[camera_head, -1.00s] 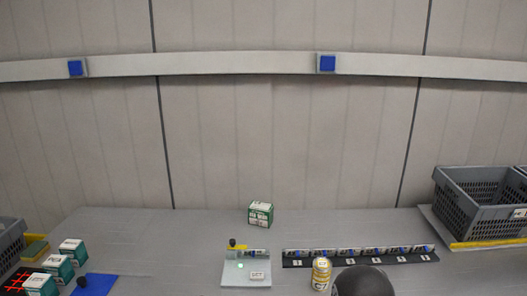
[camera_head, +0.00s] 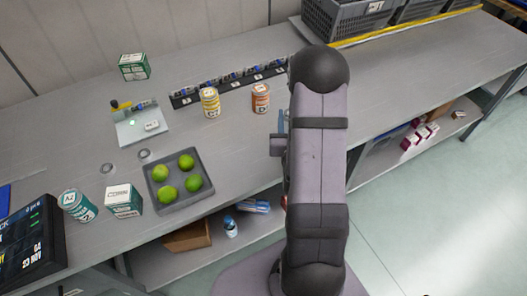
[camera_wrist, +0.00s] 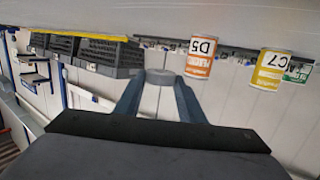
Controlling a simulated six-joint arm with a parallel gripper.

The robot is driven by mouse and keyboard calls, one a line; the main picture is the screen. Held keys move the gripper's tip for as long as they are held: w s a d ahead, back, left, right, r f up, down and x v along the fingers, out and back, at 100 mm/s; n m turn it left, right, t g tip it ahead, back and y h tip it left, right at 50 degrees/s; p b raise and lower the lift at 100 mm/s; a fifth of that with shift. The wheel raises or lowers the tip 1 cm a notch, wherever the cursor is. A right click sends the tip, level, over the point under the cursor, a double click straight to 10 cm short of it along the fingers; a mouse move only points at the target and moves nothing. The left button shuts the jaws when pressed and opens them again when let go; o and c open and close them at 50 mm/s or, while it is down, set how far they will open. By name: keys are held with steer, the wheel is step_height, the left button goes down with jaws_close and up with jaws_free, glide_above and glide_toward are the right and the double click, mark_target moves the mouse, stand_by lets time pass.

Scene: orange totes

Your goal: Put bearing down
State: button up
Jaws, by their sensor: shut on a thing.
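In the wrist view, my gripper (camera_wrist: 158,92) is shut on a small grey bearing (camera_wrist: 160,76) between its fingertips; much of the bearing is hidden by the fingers. Two grey rings, which look like bearings, lie flat on the table: one ring (camera_head: 107,168) and another ring (camera_head: 144,155), left of the gripper and behind the fruit tray.
A grey tray (camera_head: 158,204) holds several green fruits. A yellow can (camera_head: 210,103) and an orange can (camera_head: 261,98) stand before a black battery rack (camera_head: 185,99). A white box (camera_head: 123,201) and teal can (camera_head: 77,206) stand at left. Grey crates (camera_head: 340,20) stand at back right.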

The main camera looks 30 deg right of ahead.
steer(key=s+d+r, duration=0.5)
steer(key=d+r, duration=0.2)
steer(key=d, duration=0.2)
steer(key=a+f+n+y, duration=0.2)
steer(key=a+n+y, duration=0.3)
steer(key=a+y, duration=0.2)
steer(key=w+a+f+n+y, duration=0.1)
steer(key=a+n+y, duration=0.4)
steer(key=a, duration=0.6)
steer(key=shift+w+a+f+t+y, duration=0.15)
steer(key=shift+w+f+t+y, duration=0.15)
steer(key=shift+f+y, duration=0.6)
steer(key=shift+f+p, duration=0.4)
steer(key=shift+f, duration=4.25)
steer(key=shift+f, duration=0.15)
